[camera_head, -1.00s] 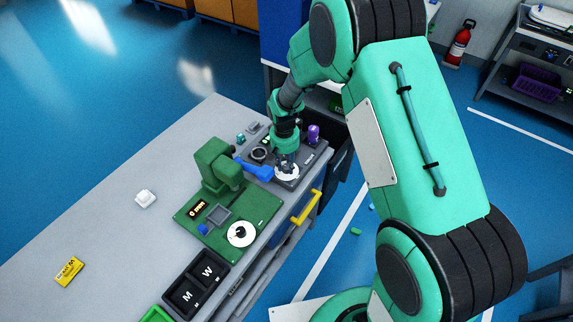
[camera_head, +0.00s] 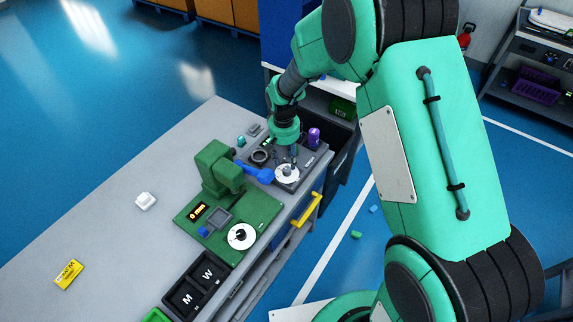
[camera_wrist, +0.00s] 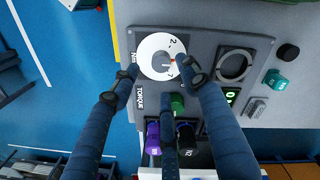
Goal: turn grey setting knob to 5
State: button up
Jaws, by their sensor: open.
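The white numbered dial (camera_wrist: 146,68) sits on a grey panel labelled TORQUE in the wrist view, with the grey setting knob (camera_wrist: 167,62) at its centre. In the head view the same dial (camera_head: 287,174) lies near the bench's right edge. My gripper (camera_head: 284,158) is above it, fingers spread and empty. In the wrist view my gripper's fingers (camera_wrist: 160,80) stand around the dial's near side, apart from the knob, partly covering the dial and its numbers.
A green fixture (camera_head: 265,210) with another white dial and black knob stands beside the panel. A blue handle (camera_head: 252,171) lies between them. Black M and W bins (camera_head: 195,286) are nearer. The bench's left side is mostly clear.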

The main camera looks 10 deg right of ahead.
jog(key=shift+s+a+r, duration=0.1)
jog(key=shift+a+r, duration=0.05)
jog(key=shift+r, duration=2.75)
jog(key=shift+r, duration=0.15)
notch_tip(320, 180, up, 11)
jog(key=t, duration=0.1)
send_over(286, 171)
jog(key=s+d, duration=0.2)
jog(key=s, duration=0.2)
jog(key=s+d+r+t, duration=0.2)
jog(key=s+d+r, duration=0.1)
jog(key=s+r, duration=0.7)
jog(key=s+d+r+t, duration=0.1)
jog(key=s+r, duration=0.3)
jog(key=s, duration=0.5)
jog(key=s+d+r+t, duration=0.1)
jog(key=s+r, duration=0.3)
jog(key=s, duration=0.6)
jog(key=shift+d+r+t, duration=0.15)
jog(key=shift+d+t, duration=0.15)
jog(key=shift+d, duration=0.35)
